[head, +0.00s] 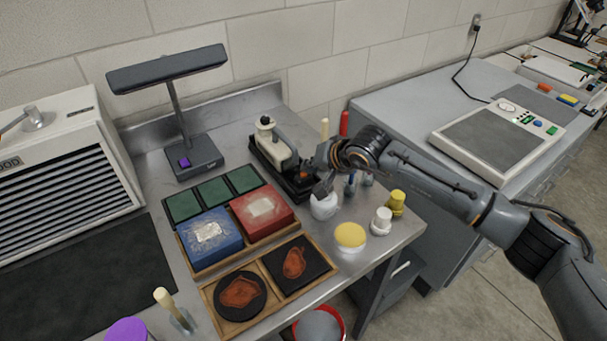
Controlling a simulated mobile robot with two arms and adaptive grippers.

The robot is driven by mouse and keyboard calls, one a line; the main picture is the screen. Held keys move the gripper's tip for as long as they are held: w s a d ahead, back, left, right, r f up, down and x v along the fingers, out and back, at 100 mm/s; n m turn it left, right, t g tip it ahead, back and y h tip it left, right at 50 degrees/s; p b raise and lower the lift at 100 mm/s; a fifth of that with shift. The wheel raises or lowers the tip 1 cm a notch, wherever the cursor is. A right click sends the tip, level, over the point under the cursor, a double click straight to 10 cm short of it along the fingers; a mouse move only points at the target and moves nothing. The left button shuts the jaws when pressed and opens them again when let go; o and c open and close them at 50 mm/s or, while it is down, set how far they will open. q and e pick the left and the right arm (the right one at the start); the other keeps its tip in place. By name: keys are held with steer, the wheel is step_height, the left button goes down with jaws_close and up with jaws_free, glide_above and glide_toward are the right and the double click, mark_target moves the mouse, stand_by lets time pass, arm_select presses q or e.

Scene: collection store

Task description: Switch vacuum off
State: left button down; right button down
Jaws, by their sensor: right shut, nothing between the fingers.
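A flat cream unit (500,140) with a grey top panel sits on the grey cabinet at the right. My right gripper (322,188) is shut and empty over the steel bench, just above or against a small white jar (323,208); contact is unclear. It is well left of the cream unit. My left gripper is not in view.
The steel bench (349,267) holds a lamp (172,70), blue and red boxes, wooden trays, a black-and-cream device (277,150), and several small bottles. A louvred white hood (60,160) stands left. My right arm spans the gap between bench and grey cabinet (390,107).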

steer(key=shift+r, duration=0.15)
step_height(320, 180, up, 6)
steer(key=shift+f+p, duration=0.1)
steer(key=shift+p, duration=0.85)
